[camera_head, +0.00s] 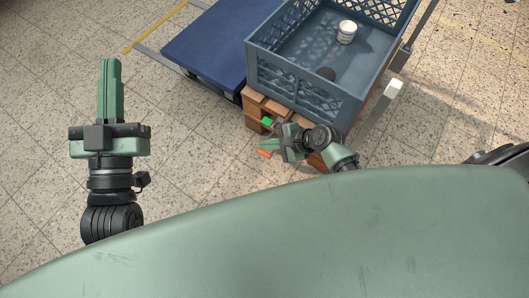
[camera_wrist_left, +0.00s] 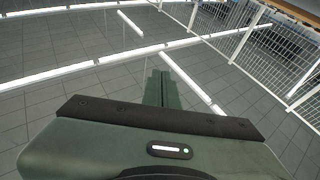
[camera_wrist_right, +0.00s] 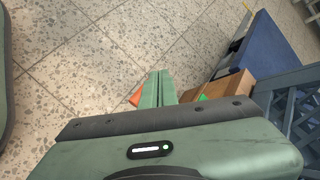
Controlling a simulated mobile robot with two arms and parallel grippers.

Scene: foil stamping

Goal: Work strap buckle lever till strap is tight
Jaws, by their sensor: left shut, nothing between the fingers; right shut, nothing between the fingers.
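My right gripper (camera_head: 268,144) is shut and empty beside the wooden pallet's near left corner, its fingers pointing left. A small orange piece (camera_head: 264,154) shows just below its fingers. In the right wrist view the orange piece (camera_wrist_right: 136,96) peeks out left of the shut fingers (camera_wrist_right: 160,76), which partly hide it; I cannot tell whether they touch. A small green piece (camera_head: 266,121) is by the pallet's edge. I cannot make out the strap or clearly identify a buckle lever. My left gripper (camera_head: 109,64) is shut and empty over bare floor, far left of the pallet.
A blue-grey crate (camera_head: 300,91) stands on the wooden pallet (camera_head: 256,103), with a white tub (camera_head: 347,32) inside. A dark blue flat platform (camera_head: 213,45) lies left of the crate. A light post (camera_head: 378,111) stands right of it. The speckled floor at left is clear.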

